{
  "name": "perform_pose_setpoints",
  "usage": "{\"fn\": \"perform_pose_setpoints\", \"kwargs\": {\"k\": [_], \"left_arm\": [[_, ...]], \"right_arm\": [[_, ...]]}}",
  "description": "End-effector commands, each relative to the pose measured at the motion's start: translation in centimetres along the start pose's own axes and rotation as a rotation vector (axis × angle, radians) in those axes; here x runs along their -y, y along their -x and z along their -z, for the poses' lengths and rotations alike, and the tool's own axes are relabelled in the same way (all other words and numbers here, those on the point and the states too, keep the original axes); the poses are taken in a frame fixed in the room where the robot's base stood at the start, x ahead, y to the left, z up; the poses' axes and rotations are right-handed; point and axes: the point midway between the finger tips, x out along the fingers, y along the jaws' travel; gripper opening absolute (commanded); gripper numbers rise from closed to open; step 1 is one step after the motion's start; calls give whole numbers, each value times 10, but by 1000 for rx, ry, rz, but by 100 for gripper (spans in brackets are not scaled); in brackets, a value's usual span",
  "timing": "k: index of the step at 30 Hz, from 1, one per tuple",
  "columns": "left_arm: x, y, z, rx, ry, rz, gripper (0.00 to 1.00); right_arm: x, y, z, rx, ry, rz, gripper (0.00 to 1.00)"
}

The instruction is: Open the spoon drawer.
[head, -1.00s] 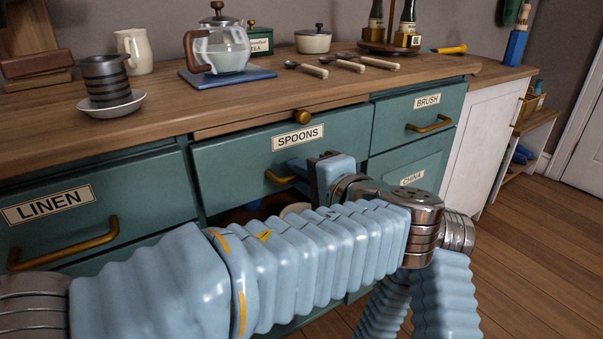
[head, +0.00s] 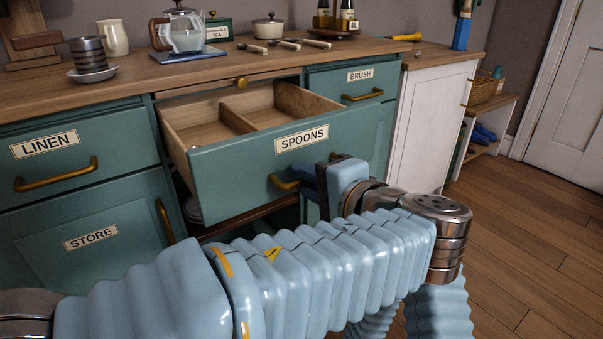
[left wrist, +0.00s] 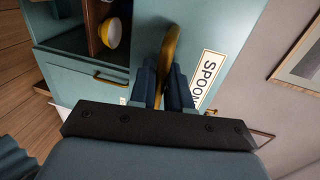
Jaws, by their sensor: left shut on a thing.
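The spoon drawer (head: 262,150), teal with a label reading SPOONS, stands pulled well out of the cabinet in the head view. Its inside shows bare wooden compartments with a divider; the near bottom is hidden by the front. My left gripper (head: 306,178) is at the drawer front, shut on the brass handle (head: 283,184). In the left wrist view the handle (left wrist: 168,58) runs between the two dark blue fingers (left wrist: 164,88), with the label beside it. My right gripper is not in view.
The worktop (head: 130,86) above holds a cup on a saucer, a glass teapot (head: 182,32) and several spoons (head: 285,45). Closed LINEN (head: 88,150) and BRUSH (head: 345,82) drawers flank the open one. An open shelf with a yellow bowl (left wrist: 113,32) lies below. Floor at right is clear.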

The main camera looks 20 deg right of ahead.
Motion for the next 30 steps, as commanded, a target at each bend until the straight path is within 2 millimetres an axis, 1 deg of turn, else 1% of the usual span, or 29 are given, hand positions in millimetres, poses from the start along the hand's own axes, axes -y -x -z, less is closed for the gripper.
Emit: {"fn": "perform_pose_setpoints", "kwargs": {"k": [4,9,21,22,24,30], "left_arm": [[-4,12,0,0,-2,-1,0],[-5,19,0,0,-2,-1,0],[-6,20,0,0,-2,-2,0],[-6,20,0,0,-2,-2,20],[-6,20,0,0,-2,-2,30],[-5,20,0,0,-1,-1,30]], "right_arm": [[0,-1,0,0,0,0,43],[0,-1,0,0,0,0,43],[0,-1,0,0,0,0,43],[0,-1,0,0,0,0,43],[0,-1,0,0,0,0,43],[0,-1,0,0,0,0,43]]}}
